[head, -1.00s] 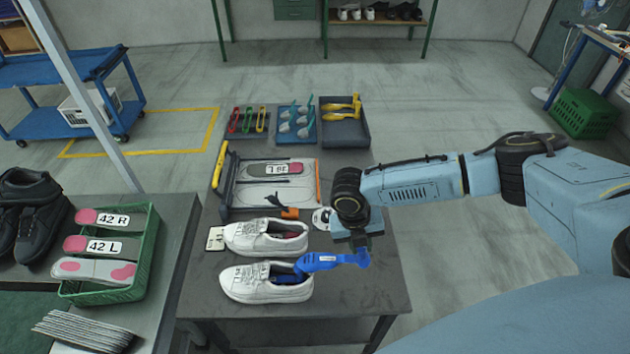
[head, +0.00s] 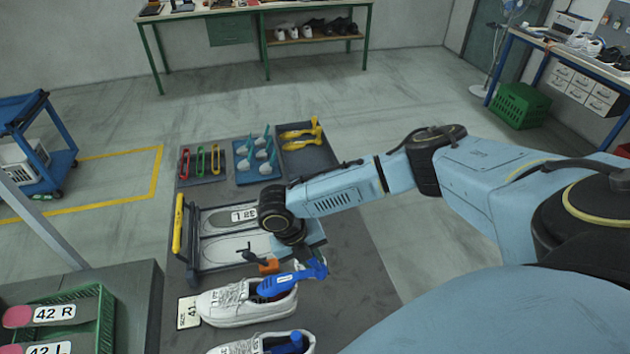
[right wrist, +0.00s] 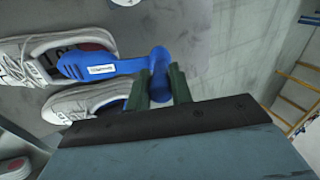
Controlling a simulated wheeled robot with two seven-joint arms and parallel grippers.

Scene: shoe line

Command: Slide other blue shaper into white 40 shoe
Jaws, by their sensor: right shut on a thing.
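The nearer white shoe (head: 236,347), cut off by the frame edge, holds another blue shaper (head: 288,344). My left gripper is not in view.
A size card (head: 188,312) lies left of the farther shoe. Behind it are a tray with insoles (head: 186,270), an orange piece (head: 269,266) and trays of colored tools (head: 203,178). A green crate (head: 106,330) stands left. The table's right side is clear.

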